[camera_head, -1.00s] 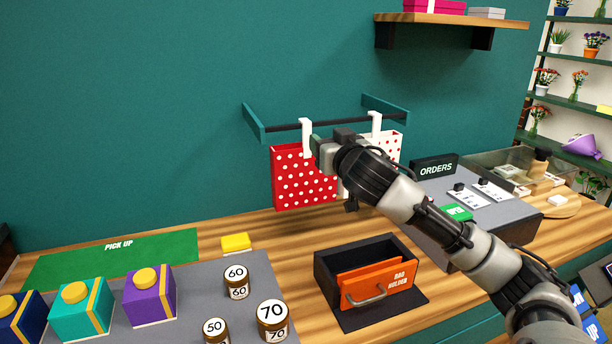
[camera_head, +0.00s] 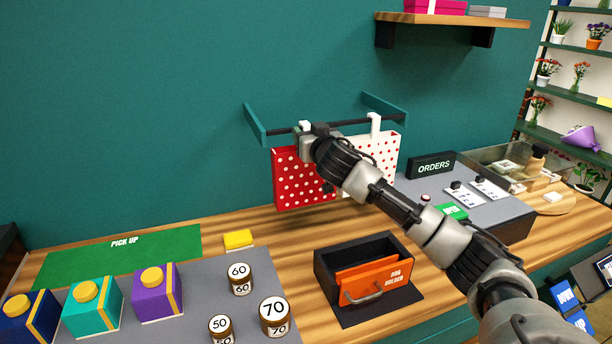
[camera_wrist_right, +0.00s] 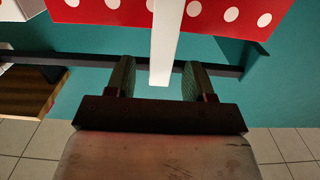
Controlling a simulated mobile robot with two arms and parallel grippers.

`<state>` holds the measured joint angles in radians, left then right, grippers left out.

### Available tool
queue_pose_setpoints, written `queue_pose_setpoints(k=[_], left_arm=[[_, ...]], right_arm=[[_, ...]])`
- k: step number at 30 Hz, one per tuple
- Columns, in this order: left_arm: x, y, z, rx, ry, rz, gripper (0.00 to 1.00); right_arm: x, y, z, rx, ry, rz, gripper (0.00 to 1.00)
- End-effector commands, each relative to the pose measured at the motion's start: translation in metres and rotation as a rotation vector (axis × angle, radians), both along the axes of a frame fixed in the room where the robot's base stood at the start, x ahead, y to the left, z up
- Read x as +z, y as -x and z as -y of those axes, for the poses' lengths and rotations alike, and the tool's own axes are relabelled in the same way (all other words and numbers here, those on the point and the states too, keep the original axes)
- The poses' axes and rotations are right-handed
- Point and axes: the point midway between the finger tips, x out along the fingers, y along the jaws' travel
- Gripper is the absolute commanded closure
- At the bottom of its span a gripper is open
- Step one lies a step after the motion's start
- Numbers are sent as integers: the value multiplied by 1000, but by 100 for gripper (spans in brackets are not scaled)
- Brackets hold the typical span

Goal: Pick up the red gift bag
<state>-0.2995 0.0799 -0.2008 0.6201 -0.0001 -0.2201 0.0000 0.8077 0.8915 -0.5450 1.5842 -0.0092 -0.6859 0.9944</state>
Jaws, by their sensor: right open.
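The red gift bag (camera_head: 298,186) with white dots hangs by a white hook from a dark bar on the teal wall. My right gripper (camera_head: 306,134) is at the top of this bag, covering part of its hook. In the right wrist view the gripper (camera_wrist_right: 160,80) is open. The bag's white hook strip (camera_wrist_right: 166,45) runs down between its two green-padded fingers, with a gap on each side. The red bag (camera_wrist_right: 100,10) shows beyond the fingertips. My left gripper is not in view.
A white bag with red dots (camera_head: 384,152) hangs close to the right on the same rack (camera_head: 256,126). A shelf (camera_head: 455,20) juts out above right.

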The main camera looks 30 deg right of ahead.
Motion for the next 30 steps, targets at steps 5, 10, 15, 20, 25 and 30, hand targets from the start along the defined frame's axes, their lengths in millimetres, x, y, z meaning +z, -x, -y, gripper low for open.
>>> queue_pose_setpoints(k=[5, 10, 15, 20, 25, 30], left_arm=[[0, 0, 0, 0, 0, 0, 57], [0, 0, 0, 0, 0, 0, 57], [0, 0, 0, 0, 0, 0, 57], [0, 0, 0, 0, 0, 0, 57], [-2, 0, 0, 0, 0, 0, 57], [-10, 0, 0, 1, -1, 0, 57]], right_arm=[[0, 0, 0, -1, 0, 0, 65], [0, 0, 0, -1, 0, 0, 91], [0, 0, 0, -1, 0, 0, 100], [0, 0, 0, -1, 0, 0, 100], [5, 0, 0, -2, -1, 3, 100], [22, 1, 0, 0, -2, 7, 100]])
